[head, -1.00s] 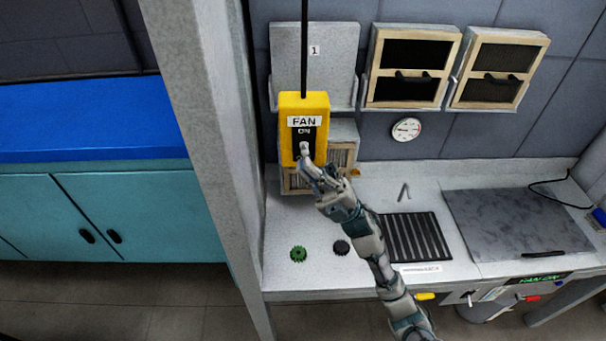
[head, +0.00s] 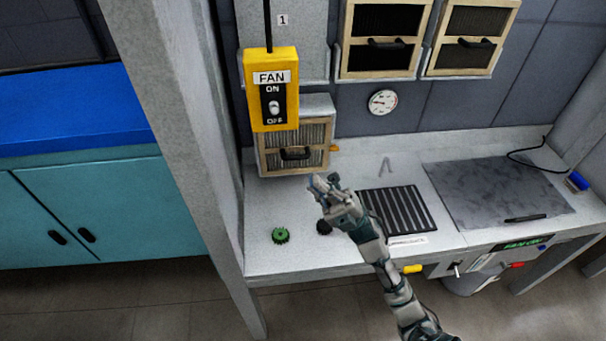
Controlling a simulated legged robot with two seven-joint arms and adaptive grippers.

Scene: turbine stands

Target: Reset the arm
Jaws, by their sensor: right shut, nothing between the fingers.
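My right arm reaches up from the lower right in the head view. Its gripper (head: 322,186) is shut and empty, above the white workbench (head: 270,204). It is below and to the right of the yellow fan switch box (head: 272,92), apart from it. The box hangs on a black cord and has a toggle between the ON and OFF labels. The gripper is just below a wood-framed filter (head: 293,150) with a black handle. My left gripper does not show.
A green knob-like part (head: 280,235) and a dark one (head: 323,227) lie near my right arm. A black slotted grate (head: 400,212) and a grey plate (head: 500,190) are to the right. A grey post (head: 180,130) stands left. Two framed filters (head: 386,42) hang above.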

